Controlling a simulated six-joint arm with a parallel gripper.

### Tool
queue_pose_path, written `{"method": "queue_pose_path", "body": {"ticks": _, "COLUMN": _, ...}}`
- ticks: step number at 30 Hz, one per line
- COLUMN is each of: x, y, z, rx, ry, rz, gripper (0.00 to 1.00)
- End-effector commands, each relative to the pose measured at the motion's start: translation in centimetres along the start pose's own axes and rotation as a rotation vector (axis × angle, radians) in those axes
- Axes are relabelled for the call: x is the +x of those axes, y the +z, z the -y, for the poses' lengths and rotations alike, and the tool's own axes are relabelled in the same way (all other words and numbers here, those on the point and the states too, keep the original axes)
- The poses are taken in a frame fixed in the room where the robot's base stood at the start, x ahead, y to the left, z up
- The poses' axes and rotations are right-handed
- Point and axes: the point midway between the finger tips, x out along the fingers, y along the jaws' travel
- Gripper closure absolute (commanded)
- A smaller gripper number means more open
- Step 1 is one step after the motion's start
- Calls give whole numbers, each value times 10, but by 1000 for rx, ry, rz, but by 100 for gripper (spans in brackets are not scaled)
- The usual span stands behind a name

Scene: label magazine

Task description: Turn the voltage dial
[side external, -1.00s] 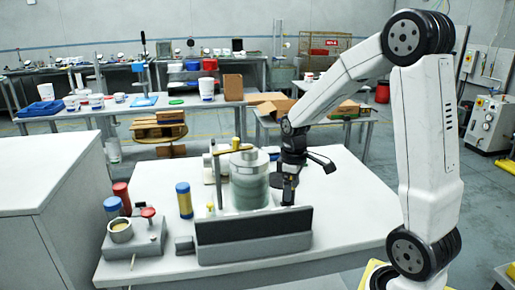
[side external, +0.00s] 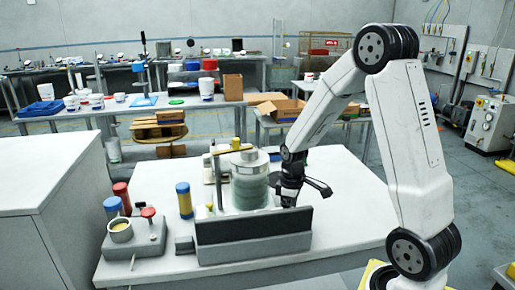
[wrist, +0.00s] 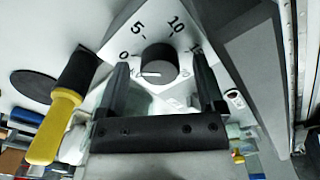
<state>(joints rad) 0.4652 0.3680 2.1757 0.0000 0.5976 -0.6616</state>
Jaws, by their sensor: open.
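The voltage dial is a round black knob (wrist: 157,62) with a white pointer line, in the wrist view. It sits on a pale plate (wrist: 118,30) printed with 0, 5, 10 and 15. The pointer line faces left, a little below the 0 mark. My gripper (wrist: 160,64) is open, with one dark finger left of the knob and one right of it. I see no clear contact, and cannot tell how far down the fingers reach. In the side view my gripper (side external: 289,201) points down behind a dark panel, which hides the dial and fingertips.
The long dark panel (side external: 254,226) stands at the table's front, close to my gripper. A large glass jar (side external: 250,185) is just left of it. A grey block with a cup (side external: 121,229) and coloured cylinders (side external: 184,200) stand further left. The table's right side is clear.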

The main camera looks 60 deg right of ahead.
Motion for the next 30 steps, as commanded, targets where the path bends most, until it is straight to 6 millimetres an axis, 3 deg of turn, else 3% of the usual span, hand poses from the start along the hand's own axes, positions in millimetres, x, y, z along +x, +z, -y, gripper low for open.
{"method": "queue_pose_path", "body": {"ticks": 2, "x": 0, "y": 0, "z": 0, "rx": 0, "ry": 0, "rz": 0, "gripper": 13}}
{"method": "queue_pose_path", "body": {"ticks": 9, "x": 0, "y": 0, "z": 0, "rx": 0, "ry": 0, "rz": 0, "gripper": 86}}
{"method": "queue_pose_path", "body": {"ticks": 11, "x": 0, "y": 0, "z": 0, "rx": 0, "ry": 0, "rz": 0, "gripper": 100}}
{"method": "queue_pose_path", "body": {"ticks": 22, "x": 0, "y": 0, "z": 0, "rx": 40, "ry": 0, "rz": 0, "gripper": 100}}
{"method": "queue_pose_path", "body": {"ticks": 30, "x": -1, "y": 0, "z": 0, "rx": 177, "ry": 0, "rz": 0, "gripper": 100}}
